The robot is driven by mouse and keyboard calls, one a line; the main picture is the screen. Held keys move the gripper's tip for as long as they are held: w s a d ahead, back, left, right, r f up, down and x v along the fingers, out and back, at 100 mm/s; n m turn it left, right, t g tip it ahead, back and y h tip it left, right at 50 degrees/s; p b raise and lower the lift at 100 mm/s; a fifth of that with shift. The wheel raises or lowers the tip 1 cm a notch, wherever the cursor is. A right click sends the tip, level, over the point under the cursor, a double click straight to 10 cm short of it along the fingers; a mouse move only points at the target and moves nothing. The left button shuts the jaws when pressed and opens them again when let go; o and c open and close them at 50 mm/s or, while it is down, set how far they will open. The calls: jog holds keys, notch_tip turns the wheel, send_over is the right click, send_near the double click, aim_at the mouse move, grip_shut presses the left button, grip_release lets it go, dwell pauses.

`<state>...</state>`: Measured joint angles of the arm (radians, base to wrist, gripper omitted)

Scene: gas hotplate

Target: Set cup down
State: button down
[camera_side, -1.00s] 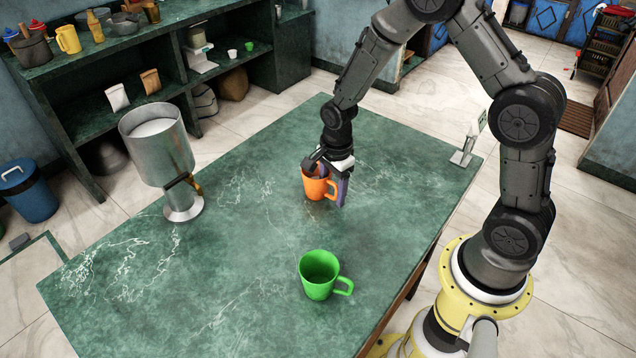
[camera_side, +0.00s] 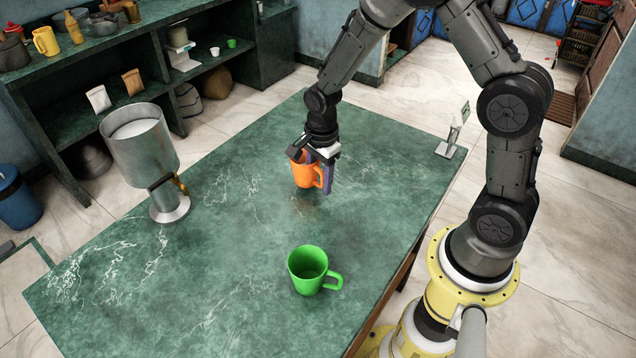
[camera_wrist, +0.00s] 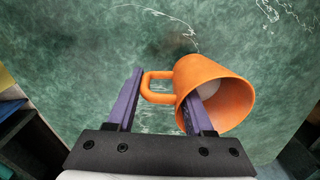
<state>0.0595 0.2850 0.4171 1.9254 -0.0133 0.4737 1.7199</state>
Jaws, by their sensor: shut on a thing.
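The orange cup (camera_side: 304,174) is in my gripper (camera_side: 317,168) near the middle of the table, upright in the side view. A dark patch on the tabletop below it suggests that it is a little above the surface. In the wrist view, the cup (camera_wrist: 228,92) is at the right, with its mouth facing the camera. One purple finger of my gripper (camera_wrist: 163,82) reaches inside the cup, and the other is outside beyond the handle. The gripper is shut on the cup's handle side. Something pale shows inside the cup, partly hidden by the rim and finger.
A green cup (camera_side: 307,268) stands nearer the camera on the green marble table (camera_side: 190,270). A metal dispenser (camera_side: 140,150) stands at the table's left edge. A small sign stand (camera_side: 452,140) is at the right edge. The tabletop between them is clear.

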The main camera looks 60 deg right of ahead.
jog(key=s+r, duration=1.1)
jog(key=s, duration=0.2)
jog(key=s+n, duration=0.3)
jog(key=s, duration=1.2)
send_over(371, 215)
jog(key=shift+t, duration=0.3)
jog(key=f, duration=0.9)
jog(key=shift+s+f, duration=0.3)
jog(key=shift+s, duration=0.05)
jog(key=shift+w+f, duration=0.15)
jog(key=shift+f, duration=1.5)
jog(key=shift+f, duration=0.15)
jog(key=shift+c, duration=1.4)
grip_release()
